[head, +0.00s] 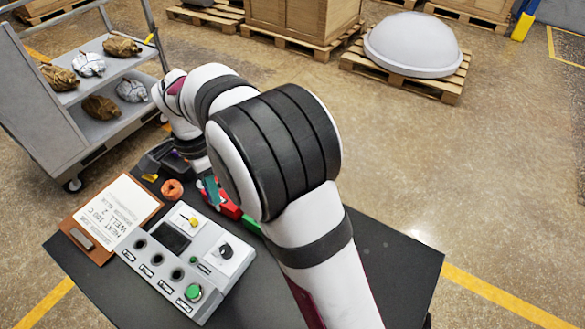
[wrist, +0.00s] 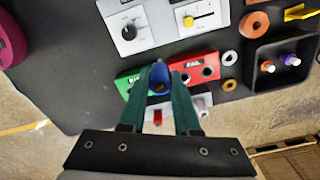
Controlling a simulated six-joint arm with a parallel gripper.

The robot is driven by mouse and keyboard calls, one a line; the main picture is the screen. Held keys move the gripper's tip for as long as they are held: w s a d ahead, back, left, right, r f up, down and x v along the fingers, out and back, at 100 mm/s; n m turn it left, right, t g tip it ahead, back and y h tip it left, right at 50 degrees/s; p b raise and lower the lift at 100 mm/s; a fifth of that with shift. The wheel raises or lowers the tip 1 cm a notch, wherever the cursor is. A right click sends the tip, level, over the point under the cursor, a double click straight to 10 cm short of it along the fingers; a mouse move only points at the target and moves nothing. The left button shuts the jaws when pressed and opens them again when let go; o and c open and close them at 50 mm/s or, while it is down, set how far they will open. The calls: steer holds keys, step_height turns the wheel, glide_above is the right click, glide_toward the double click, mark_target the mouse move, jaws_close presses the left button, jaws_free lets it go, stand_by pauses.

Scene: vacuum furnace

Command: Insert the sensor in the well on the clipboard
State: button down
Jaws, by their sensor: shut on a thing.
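My gripper (wrist: 162,75) is shut on a blue sensor (wrist: 159,84), held between its teal fingertips above the red and green boxes in the wrist view. The sensor's lower end is hidden. In the head view my arm hides most of the gripper; one teal finger (head: 210,189) shows. The clipboard (head: 112,213) lies at the left of the table, its sheet reading a heat job, 700 C, well 2. The grey well block (head: 205,236) lies right of it, with a row of dark wells (head: 157,259) that show empty. The gripper is apart from the wells.
A dark tray (wrist: 256,80) holds orange- and purple-topped sensors. A red FAIL box (wrist: 196,64) and a green box (wrist: 122,84) lie beneath the gripper. An orange ring (head: 172,189) lies near the clipboard. A grey shelf cart (head: 50,130) stands beyond the table's left side.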

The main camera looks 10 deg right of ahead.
steer(key=s+a+f+n, duration=0.1)
steer(key=s+a, duration=0.2)
steer(key=a, duration=0.4)
steer(key=s+a+f+n, duration=0.1)
steer(key=s+a+n, duration=0.1)
steer(key=s+a, duration=0.2)
steer(key=shift+s+a+f, duration=0.15)
steer(key=shift+a+f, duration=0.1)
steer(key=shift+a, duration=1.55)
steer(key=shift+f, duration=0.3)
steer(key=shift+f, duration=1.15)
steer(key=shift+f, duration=0.9)
steer(key=shift+f, duration=0.25)
steer(key=shift+c, duration=0.8)
jaws_free()
